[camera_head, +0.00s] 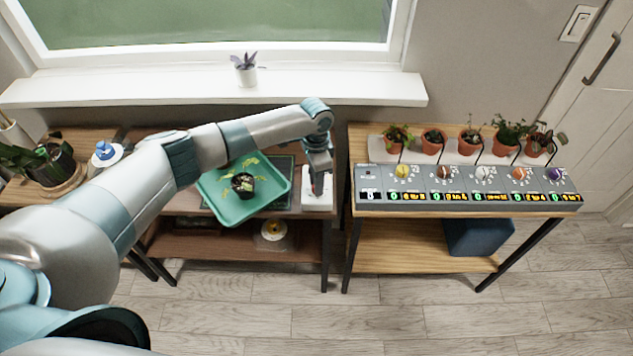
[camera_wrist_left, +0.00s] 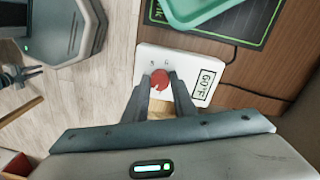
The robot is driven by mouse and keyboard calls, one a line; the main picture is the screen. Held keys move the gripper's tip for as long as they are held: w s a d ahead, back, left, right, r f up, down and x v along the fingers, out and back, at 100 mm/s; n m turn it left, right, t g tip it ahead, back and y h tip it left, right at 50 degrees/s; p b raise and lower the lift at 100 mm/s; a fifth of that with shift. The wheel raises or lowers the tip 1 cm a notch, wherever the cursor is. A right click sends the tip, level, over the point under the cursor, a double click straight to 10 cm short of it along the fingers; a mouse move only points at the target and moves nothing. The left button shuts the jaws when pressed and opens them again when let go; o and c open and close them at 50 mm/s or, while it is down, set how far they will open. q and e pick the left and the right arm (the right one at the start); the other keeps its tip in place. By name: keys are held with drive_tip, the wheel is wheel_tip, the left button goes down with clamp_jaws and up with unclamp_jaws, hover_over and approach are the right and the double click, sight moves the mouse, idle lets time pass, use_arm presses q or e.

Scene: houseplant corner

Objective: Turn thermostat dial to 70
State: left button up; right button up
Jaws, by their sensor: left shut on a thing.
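The thermostat is a white box (camera_wrist_left: 190,62) at the right end of the dark wooden table; it also shows in the head view (camera_head: 318,203). It has a red round dial (camera_wrist_left: 160,80) and a small display (camera_wrist_left: 206,84) that appears to read 60°F, seen sideways. My left gripper (camera_wrist_left: 159,88) reaches down over the box, with its two fingers shut on either side of the red dial. In the head view, my left gripper (camera_head: 317,188) hides most of the dial.
A green tray (camera_head: 212,190) with a potted seedling (camera_head: 243,184) stands close left of the thermostat, on a dark mat (camera_wrist_left: 245,30). A cable (camera_wrist_left: 258,92) runs near the box. To the right, another table carries a control panel (camera_head: 370,178) and several potted plants.

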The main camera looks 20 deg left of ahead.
use_arm(q)
drive_tip(key=shift+w+m, duration=0.1)
drive_tip(key=shift+m, duration=1.1)
drive_tip(key=o, duration=1)
drive_tip(key=shift+o, duration=0.2)
wheel_tip(320, 180, up, 18)
drive_tip(key=b, duration=0.4)
drive_tip(key=shift+w+a+f, duration=0.15)
drive_tip(key=shift+w+f, duration=0.1)
drive_tip(key=shift+w, duration=0.05)
drive_tip(key=shift+f, duration=0.15)
